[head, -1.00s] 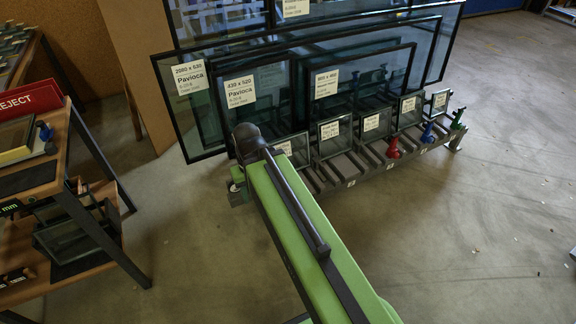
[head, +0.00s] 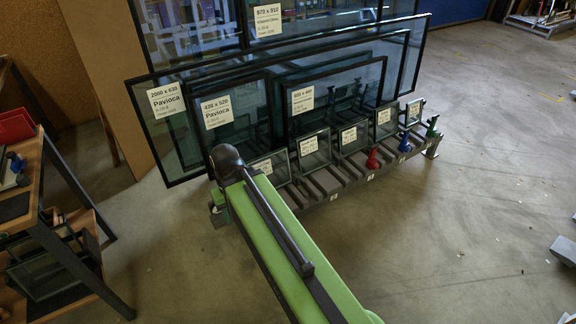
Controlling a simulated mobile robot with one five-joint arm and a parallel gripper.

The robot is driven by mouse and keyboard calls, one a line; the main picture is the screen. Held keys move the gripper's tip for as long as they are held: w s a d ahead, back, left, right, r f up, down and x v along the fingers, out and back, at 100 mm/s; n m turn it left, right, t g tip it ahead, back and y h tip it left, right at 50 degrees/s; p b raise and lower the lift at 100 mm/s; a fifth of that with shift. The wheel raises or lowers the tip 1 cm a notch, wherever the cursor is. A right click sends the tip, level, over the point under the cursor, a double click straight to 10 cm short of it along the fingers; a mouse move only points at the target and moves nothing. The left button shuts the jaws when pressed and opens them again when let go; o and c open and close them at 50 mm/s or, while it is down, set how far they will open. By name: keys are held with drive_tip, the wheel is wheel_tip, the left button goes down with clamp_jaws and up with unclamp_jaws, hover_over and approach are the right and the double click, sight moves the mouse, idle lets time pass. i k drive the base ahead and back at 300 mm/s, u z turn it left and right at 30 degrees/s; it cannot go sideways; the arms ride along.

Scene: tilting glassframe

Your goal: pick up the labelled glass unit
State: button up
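Several labelled glass units with dark frames lean in a slotted rack (head: 340,188). Small labelled panes, such as this one (head: 313,150), stand along the front slots. Which unit the task means, I cannot tell. My green arm reaches up to the rack's left front end.
A red suction-cup tool (head: 373,160), a blue one (head: 405,143) and a green one (head: 432,127) sit along the rack's right front. A wooden shelf table (head: 28,170) with a red tray (head: 15,125) stands at the left.

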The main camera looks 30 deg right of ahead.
sight(314, 152)
drive_tip(key=u, duration=0.05)
drive_tip(key=i, duration=1)
drive_tip(key=u, duration=0.5)
drive_tip(key=i, duration=0.65)
drive_tip(key=u, duration=0.05)
